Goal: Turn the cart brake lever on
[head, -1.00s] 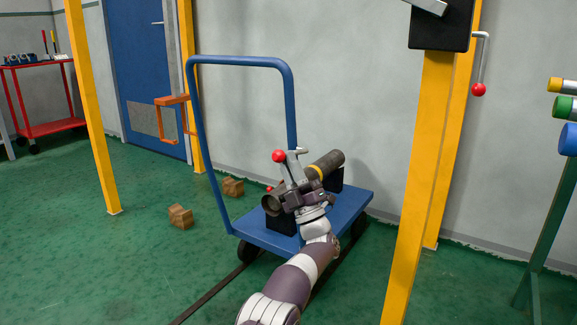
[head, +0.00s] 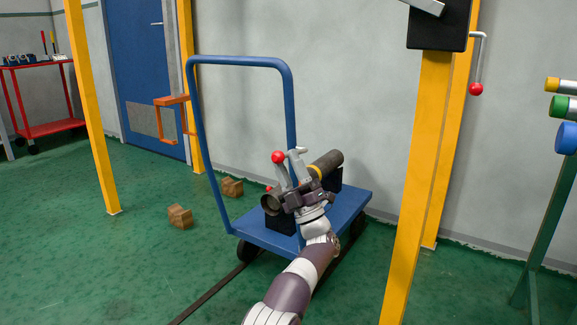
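A blue flatbed cart (head: 346,206) with a tall blue push handle stands on the floor in the middle. A red ball knob (head: 278,157) shows above the near side of the cart, close to the tips of my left gripper (head: 291,167). A smaller red spot (head: 268,188) shows beside the pipe, partly hidden. My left gripper reaches over the cart bed from the front. Its grey fingers point up beside the red knob and overlap what lies behind, so I cannot tell if they touch or grip it. My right gripper is not in view.
A dark pipe (head: 328,162) with a yellow band lies on black supports on the cart. Yellow posts (head: 419,190) stand right and left. Two brown blocks (head: 180,217) lie on the floor left of the cart. A red-knobbed lever (head: 476,88) hangs at the right post.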

